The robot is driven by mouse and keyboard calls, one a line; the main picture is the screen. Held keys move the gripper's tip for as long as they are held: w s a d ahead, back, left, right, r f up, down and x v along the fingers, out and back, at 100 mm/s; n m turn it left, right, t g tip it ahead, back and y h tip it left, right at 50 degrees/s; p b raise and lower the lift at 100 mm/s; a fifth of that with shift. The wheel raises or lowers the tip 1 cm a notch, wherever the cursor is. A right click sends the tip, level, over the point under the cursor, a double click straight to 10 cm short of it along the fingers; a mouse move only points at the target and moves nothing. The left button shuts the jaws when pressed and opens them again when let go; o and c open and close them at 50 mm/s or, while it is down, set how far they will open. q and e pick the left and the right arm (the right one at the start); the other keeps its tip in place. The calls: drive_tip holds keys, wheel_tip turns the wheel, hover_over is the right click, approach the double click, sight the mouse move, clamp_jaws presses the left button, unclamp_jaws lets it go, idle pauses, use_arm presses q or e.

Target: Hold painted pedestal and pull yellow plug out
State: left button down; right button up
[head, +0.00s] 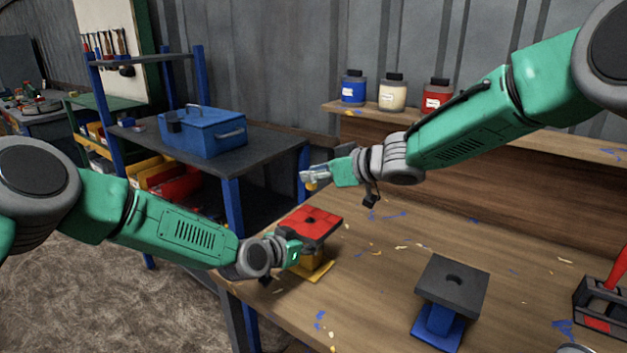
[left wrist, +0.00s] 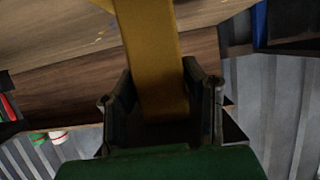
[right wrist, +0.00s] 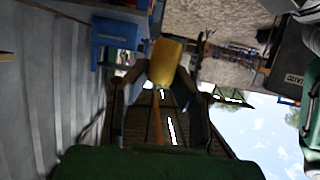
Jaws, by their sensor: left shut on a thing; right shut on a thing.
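The painted pedestal has a red top plate (head: 312,222) with a dark hole in it, a yellow post and a yellow base (head: 318,270); it stands upright near the table's left edge. My left gripper (head: 294,252) is shut on its yellow post (left wrist: 150,60), just under the red plate. My right gripper (head: 312,178) is above and apart from the pedestal, shut on the yellow plug (head: 311,186). The plug also shows between the fingers in the right wrist view (right wrist: 167,62). The left fingertips are partly hidden in the head view.
A second pedestal with a dark grey top (head: 453,284) and blue base stands on the table at right. A tool caddy (head: 600,305) is at the right edge. Paint jars (head: 393,92) stand on a back shelf. A blue toolbox (head: 208,132) sits on a rack at left. Paint flecks dot the table.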

use_arm(q)
drive_tip(key=c, duration=0.9)
unclamp_jaws()
